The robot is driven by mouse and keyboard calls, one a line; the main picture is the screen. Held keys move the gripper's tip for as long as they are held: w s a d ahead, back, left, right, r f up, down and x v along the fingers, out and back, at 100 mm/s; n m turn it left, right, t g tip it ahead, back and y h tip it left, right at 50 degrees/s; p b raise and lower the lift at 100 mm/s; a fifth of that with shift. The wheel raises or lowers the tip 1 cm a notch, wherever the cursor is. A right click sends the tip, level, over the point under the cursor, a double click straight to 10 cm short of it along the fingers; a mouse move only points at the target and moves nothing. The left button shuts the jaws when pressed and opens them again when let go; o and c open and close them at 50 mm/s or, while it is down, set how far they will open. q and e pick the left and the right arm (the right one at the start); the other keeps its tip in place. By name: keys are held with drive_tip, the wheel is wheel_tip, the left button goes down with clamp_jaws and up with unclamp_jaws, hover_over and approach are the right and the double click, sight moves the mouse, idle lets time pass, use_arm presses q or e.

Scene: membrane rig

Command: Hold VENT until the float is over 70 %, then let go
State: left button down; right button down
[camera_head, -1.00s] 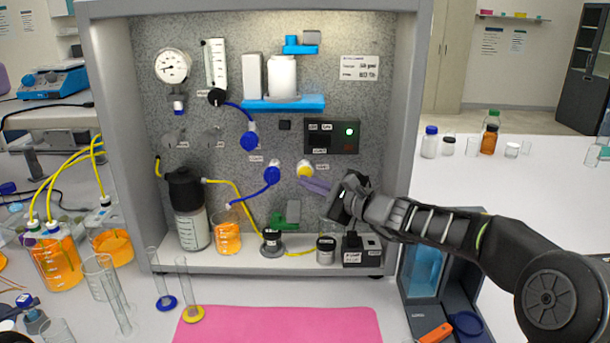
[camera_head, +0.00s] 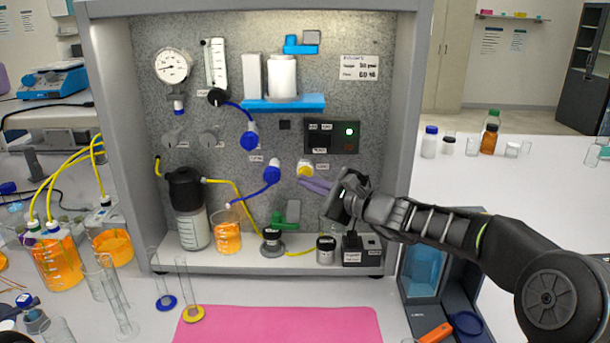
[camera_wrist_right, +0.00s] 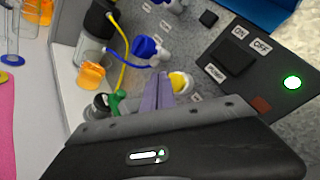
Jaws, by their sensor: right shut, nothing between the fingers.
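My right gripper (camera_head: 304,183) is shut and empty, its purple fingers pointing left toward the rig's back panel. Its tips are just below a yellow-capped fitting (camera_head: 304,168); I cannot tell if they touch it. In the right wrist view the shut fingers (camera_wrist_right: 157,92) stand beside the same yellow cap (camera_wrist_right: 181,84). The small label by it is unreadable, so I cannot tell which control is VENT. The clear upright flow tube (camera_head: 215,64) is at upper left; its float is too small to read. My left gripper is not in view.
A round gauge (camera_head: 173,66) hangs left of the tube. A black switch box (camera_head: 331,136) with a lit green lamp is above the gripper. A blue-capped fitting (camera_head: 272,174) is left of the tips. An orange beaker (camera_head: 228,237) and a dark-lidded bottle (camera_head: 190,215) stand below.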

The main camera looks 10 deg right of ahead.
drive_tip(key=shift+w, duration=0.2)
idle(0.5)
drive_tip(key=shift+w+d, duration=0.1)
drive_tip(key=shift+w, duration=0.15)
drive_tip(key=shift+w+d, duration=0.2)
drive_tip(key=shift+w, duration=0.3)
idle(3.1)
drive_tip(key=shift+s, duration=0.1)
idle(0.4)
drive_tip(key=shift+s+a+b, duration=0.25)
drive_tip(key=shift+s+b, duration=0.6)
